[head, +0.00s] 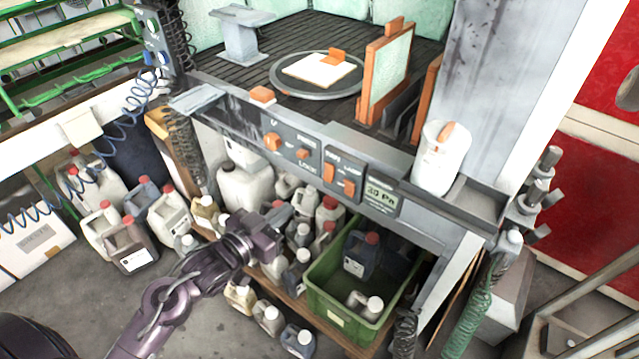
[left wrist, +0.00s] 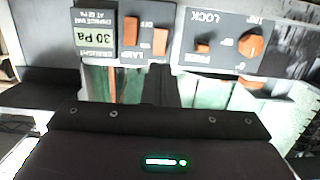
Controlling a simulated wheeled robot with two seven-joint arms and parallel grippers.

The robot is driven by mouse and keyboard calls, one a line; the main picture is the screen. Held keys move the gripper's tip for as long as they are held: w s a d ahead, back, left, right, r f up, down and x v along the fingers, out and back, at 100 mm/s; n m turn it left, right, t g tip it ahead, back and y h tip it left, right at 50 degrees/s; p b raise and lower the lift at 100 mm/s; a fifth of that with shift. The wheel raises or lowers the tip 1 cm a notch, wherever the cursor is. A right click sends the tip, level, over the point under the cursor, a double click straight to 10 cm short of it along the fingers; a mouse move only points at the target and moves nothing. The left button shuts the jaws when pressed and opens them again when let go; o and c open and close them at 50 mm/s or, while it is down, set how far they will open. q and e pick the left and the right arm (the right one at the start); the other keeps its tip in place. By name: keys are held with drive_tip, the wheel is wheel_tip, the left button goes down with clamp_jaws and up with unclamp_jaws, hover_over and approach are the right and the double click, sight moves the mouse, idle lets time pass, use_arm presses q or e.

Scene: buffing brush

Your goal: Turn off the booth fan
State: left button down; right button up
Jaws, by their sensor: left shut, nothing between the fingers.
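The booth's front rail carries a grey switch panel with two orange rockers. The left rocker (head: 329,172) sits beside the right rocker (head: 349,186), next to the 30 Pa display (head: 382,197). The left wrist view shows the panel upside down: the rocker marked LAMP (left wrist: 130,27) is beside the display, and the other rocker (left wrist: 160,41), apparently the fan's, has its label hidden. I cannot tell the rockers' positions. My left gripper (head: 268,232) is shut and empty, below and in front of the panel, apart from it; its dark fingers (left wrist: 160,75) point towards it. My right gripper is not in view.
Left of the rockers, a second panel has an orange knob (head: 272,141) and a small orange button (head: 303,154). A white cup (head: 440,158) stands at the right of the ledge. Below are a green crate (head: 335,318) and several jugs.

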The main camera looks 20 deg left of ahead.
sight(328, 178)
use_arm(q)
drive_tip(key=p+x, duration=0.1)
drive_tip(key=x, duration=1.1)
drive_tip(key=shift+w+d+f, duration=0.1)
drive_tip(key=shift+w, duration=0.25)
drive_tip(key=shift+w+d+f+t+b, duration=0.1)
drive_tip(key=shift+w+f+t+b, duration=0.15)
drive_tip(key=shift+f+b, duration=0.4)
drive_tip(key=shift+r+t+b, duration=0.25)
drive_tip(key=shift+r+b, duration=0.1)
drive_tip(key=shift+r, duration=0.25)
